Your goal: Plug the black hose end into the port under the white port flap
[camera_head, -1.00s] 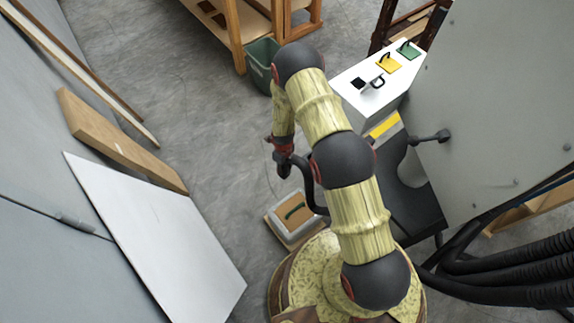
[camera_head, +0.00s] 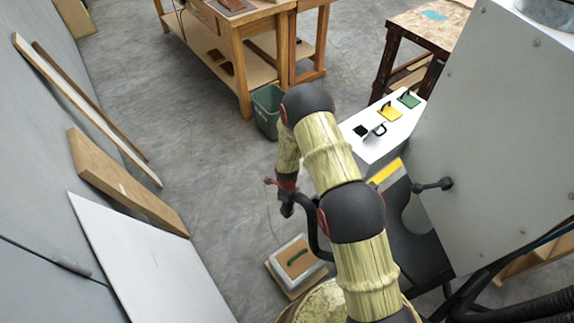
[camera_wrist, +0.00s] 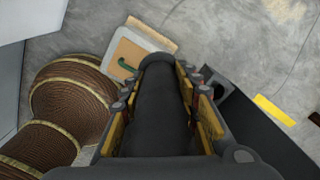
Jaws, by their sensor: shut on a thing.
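My gripper (camera_head: 286,208) hangs at the end of my bent arm, left of the white port box (camera_head: 372,150) and apart from it. In the wrist view my gripper (camera_wrist: 165,95) is shut on the thick black hose (camera_wrist: 160,115), whose rounded end (camera_wrist: 158,64) points away from the camera. The hose (camera_head: 312,228) curves down behind my arm in the head view. On top of the box, the white port flap (camera_head: 374,131) appears raised, with a black handle, beside a dark square port (camera_head: 360,130). A yellow flap (camera_head: 390,113) and a green flap (camera_head: 409,99) look closed.
A green bin (camera_head: 267,110) stands by a wooden workbench (camera_head: 243,60) behind my arm. A grey cabinet (camera_head: 490,140) with a black knob lever (camera_head: 434,186) is at right. A case with a green handle (camera_head: 298,262) lies on the floor. Boards lean at left; floor between is clear.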

